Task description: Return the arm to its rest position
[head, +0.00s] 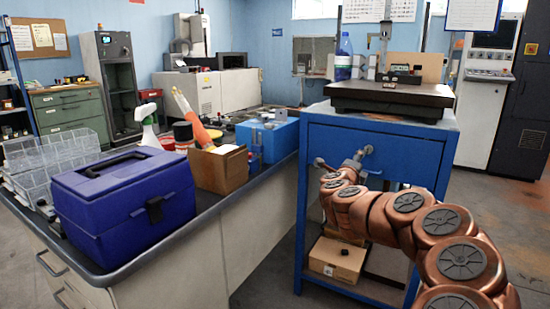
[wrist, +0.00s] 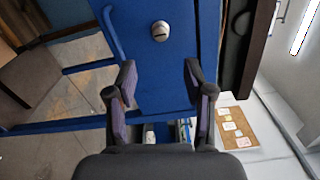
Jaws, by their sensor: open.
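My gripper (wrist: 160,75) is open and empty in the wrist view, its two dark fingers spread apart. It faces a blue panel of the blue stand (head: 372,146). A round silver knob (wrist: 160,31) on that panel lies beyond the fingertips, and nothing is between the fingers. In the head view my copper-coloured arm reaches in from the lower right, with my gripper (head: 344,157) at its end in front of the stand's upper panel. I cannot tell whether the fingers touch the panel.
A dark plate (head: 390,97) with instruments and a bottle (head: 343,58) sits on the stand. A cardboard box (head: 337,258) is on its lower shelf. The workbench on the left bears a blue toolbox (head: 122,205) and a brown box (head: 218,170). Floor at right is open.

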